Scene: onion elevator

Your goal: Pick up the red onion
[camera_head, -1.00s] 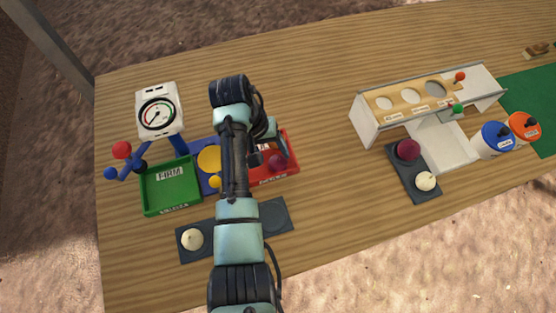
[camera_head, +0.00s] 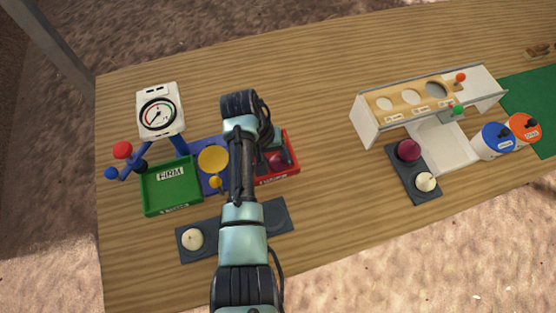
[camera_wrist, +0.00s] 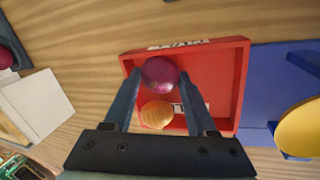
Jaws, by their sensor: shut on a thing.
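A dark red onion (camera_wrist: 160,73) shows in the wrist view between the fingertips of my gripper (camera_wrist: 159,80), which is shut on it. The onion is over the red tray (camera_wrist: 225,88), near one wall; whether it touches the tray floor I cannot tell. A yellow onion (camera_wrist: 156,115) lies in the same tray, closer to the gripper's palm. In the head view the red onion (camera_head: 279,161) shows at the red tray (camera_head: 290,174), partly hidden by my gripper. Another dark red onion (camera_head: 409,150) sits on a dark two-place tray at the right.
A green tray (camera_head: 171,204) marked FIRM stands left of the red tray, with a blue base and yellow disc (camera_head: 212,159) between. A dial gauge (camera_head: 158,112) stands behind. A pale onion (camera_head: 192,239) rests in front. A white sorting chute (camera_head: 425,100) stands right, past bare table.

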